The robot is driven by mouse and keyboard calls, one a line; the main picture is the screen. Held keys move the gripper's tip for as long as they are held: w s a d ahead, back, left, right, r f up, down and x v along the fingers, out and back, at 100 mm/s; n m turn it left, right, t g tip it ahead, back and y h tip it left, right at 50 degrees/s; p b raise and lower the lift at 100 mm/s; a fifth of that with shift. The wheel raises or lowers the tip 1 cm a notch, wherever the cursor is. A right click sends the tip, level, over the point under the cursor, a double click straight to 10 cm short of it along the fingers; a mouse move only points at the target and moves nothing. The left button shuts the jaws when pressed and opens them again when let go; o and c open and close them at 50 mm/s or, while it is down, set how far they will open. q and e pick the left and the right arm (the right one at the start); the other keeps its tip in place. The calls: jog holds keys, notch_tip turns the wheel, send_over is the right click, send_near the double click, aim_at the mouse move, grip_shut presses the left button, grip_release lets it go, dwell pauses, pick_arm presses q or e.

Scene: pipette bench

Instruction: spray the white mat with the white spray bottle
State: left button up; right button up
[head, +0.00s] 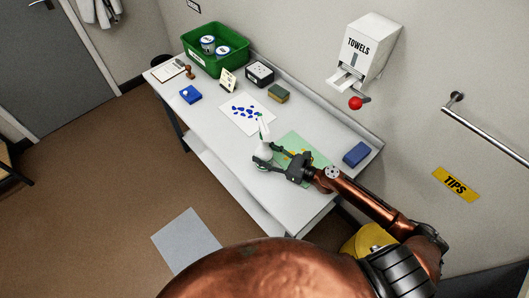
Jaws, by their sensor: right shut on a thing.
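The white spray bottle (263,151) stands roughly upright near the front edge of the bench, its narrow head pointing up. My right gripper (265,161) is shut on its lower body; I cannot tell whether its base touches the bench. The white mat (232,121), covered with several blue spots, lies flat on the bench just behind and left of the bottle. A green mat (290,138) with orange-yellow marks lies right of the bottle, partly hidden by my right gripper and arm. My left gripper is not in view.
On the bench (211,121) stand a green crate (202,60) with cans, a dark box (260,74), a small card (227,80), a sponge (279,94), a blue box (190,95) and a dark blue block (357,154). A towel dispenser (368,48) hangs on the wall.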

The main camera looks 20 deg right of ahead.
jog(key=shift+f, duration=0.3)
dwell(0.5)
jog(key=o, duration=1.8)
jog(key=shift+f, duration=0.15)
jog(key=shift+s, duration=0.1)
jog(key=v, duration=1)
jog(key=shift+s+d, duration=0.25)
jog(key=shift+d, duration=0.05)
jog(key=shift+s+d, duration=0.35)
jog(key=shift+s, duration=0.05)
